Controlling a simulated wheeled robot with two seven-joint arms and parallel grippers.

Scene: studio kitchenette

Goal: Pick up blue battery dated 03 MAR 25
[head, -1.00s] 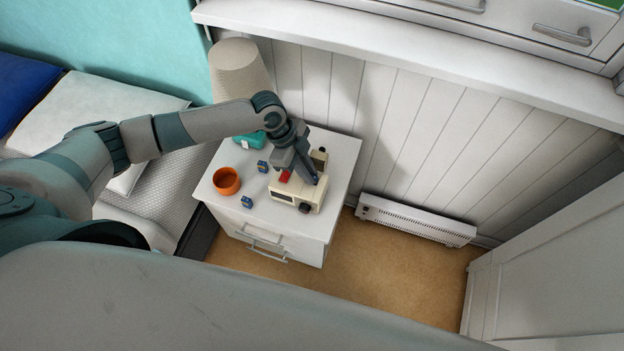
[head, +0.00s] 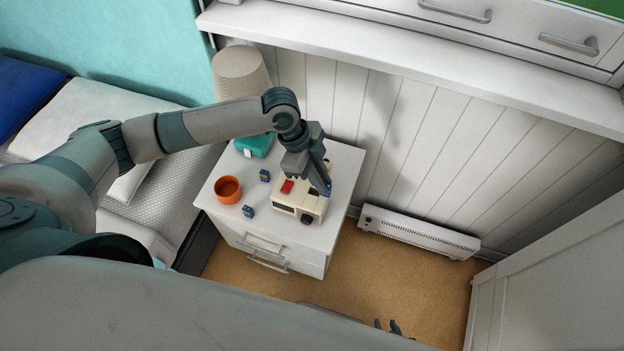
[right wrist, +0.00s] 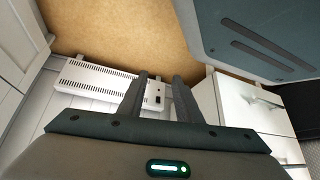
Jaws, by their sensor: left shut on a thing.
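My left gripper (head: 325,189) is over the right side of a cream device (head: 298,206) on the white nightstand. It is shut on a small blue thing (head: 329,188), seemingly a battery, mostly hidden by the fingers. Two small blue batteries stand on the nightstand top, one (head: 265,175) behind and one (head: 249,211) in front, left of the device. I cannot read a date on any of them. My right gripper (right wrist: 160,78) is open and empty in the right wrist view; its fingertips also show at the bottom of the head view (head: 388,328).
An orange cup (head: 228,189) and a teal box (head: 253,146) are on the nightstand (head: 285,235). The device has a red part on top. A lamp (head: 241,73) stands behind, a bed is at left, and a white heater (head: 420,232) is by the wall.

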